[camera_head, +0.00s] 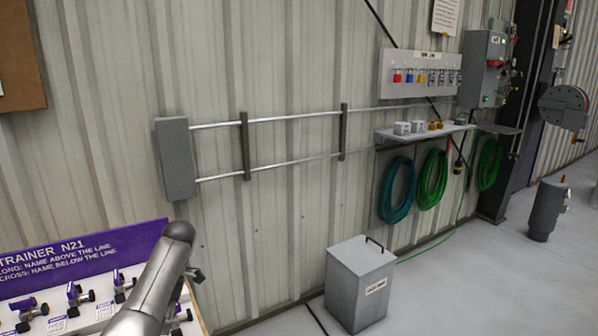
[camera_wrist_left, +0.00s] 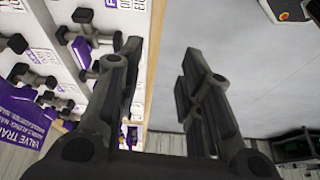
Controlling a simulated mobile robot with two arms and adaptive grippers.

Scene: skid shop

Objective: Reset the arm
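My left arm reaches in from the bottom of the head view, over the right edge of the valve trainer board (camera_head: 85,245). My left gripper (camera_head: 195,275) shows only in small part behind the arm link there. In the left wrist view my left gripper (camera_wrist_left: 160,75) has its two fingers apart, with nothing between them. The board (camera_wrist_left: 105,20) with its purple and dark valves lies to the left of the fingers in that view, and grey floor shows to the right. I cannot tell from these views whether the gripper touches the board. My right gripper is not in view.
A grey lidded bin (camera_head: 360,285) stands on the floor by the corrugated wall. A shelf (camera_head: 425,132) with small items, hanging green hoses (camera_head: 432,180) and a padlock board (camera_head: 420,75) are farther right. A grey canister (camera_head: 547,208) stands at the right. The floor between is open.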

